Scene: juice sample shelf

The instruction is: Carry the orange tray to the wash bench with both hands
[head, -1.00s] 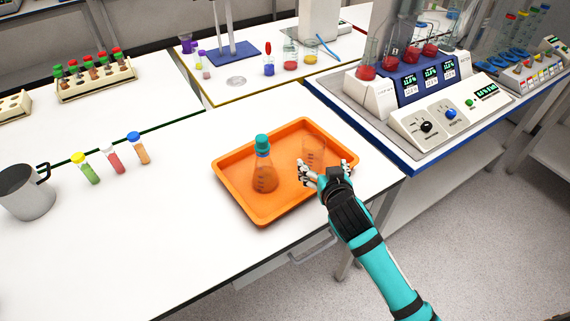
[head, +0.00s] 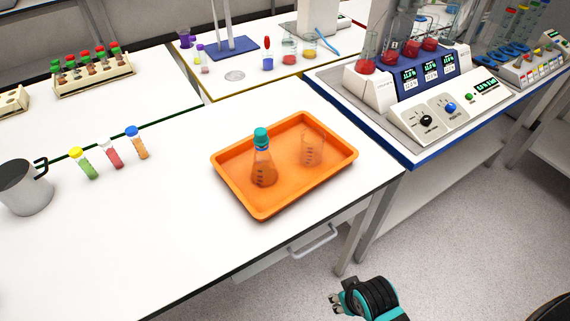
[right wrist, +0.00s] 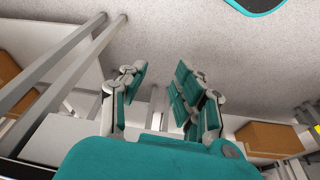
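The orange tray (head: 246,204) lies flat on the white bench near its right front corner. In it stand a flask with a teal cap (head: 263,170) and a clear beaker (head: 312,148), both upright. My right gripper (head: 336,301) is low in front of the bench, below and to the right of the tray, apart from it. In the right wrist view my right gripper (right wrist: 157,90) has its fingers spread with nothing between them. My left gripper is not in view. I cannot tell which bench is the wash bench.
A tube rack (head: 95,75) is at the back left. A bench with instruments (head: 430,85) stands to the right. Bench around the tray is clear.

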